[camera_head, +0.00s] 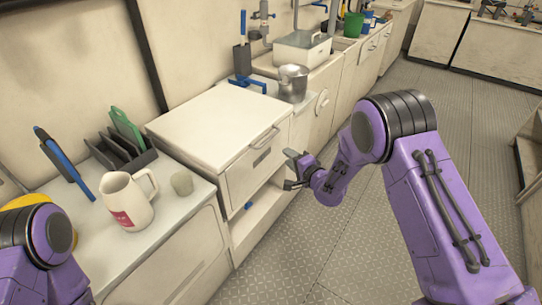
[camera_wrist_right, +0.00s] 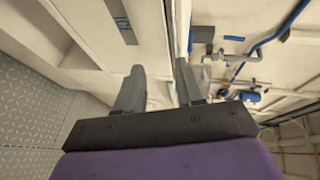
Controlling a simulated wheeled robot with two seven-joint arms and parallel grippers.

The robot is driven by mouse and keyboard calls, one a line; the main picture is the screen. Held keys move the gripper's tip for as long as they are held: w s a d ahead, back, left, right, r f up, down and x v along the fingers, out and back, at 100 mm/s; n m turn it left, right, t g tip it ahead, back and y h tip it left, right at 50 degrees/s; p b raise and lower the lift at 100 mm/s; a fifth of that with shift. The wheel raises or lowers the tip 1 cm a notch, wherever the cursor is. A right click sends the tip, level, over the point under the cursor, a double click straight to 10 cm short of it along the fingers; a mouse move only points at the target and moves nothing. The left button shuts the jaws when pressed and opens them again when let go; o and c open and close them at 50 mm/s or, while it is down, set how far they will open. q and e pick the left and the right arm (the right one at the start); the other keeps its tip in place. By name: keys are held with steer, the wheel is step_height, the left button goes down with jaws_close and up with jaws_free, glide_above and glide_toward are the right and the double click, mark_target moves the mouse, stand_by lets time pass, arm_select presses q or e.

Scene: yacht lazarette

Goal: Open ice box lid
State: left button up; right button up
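The white ice box (camera_head: 245,180) stands left of centre in the head view, built into the counter row. Its flat lid (camera_head: 210,118) looks shut, with a bar handle (camera_head: 265,138) along the front edge. My right gripper (camera_head: 289,170) is open and empty, just in front of the box near the handle's right side. A gap seems to remain between them. In the right wrist view my gripper fingers (camera_wrist_right: 158,75) are apart, and the box's pale front with a dark label (camera_wrist_right: 123,20) lies beyond them. My left gripper is out of view; only part of that arm shows.
A white pitcher (camera_head: 128,201), a small cup (camera_head: 182,182) and a dark rack (camera_head: 122,150) stand on the counter left of the box. A metal pot (camera_head: 293,82) stands behind it. The grey tread floor (camera_head: 310,240) is clear.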

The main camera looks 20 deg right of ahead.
steer(key=r+x, duration=0.2)
steer(key=x, duration=0.9)
steer(key=shift+w+a, duration=0.25)
steer(key=shift+w, duration=0.25)
steer(key=shift+r, duration=0.1)
steer(key=shift+d, duration=0.1)
jaws_close()
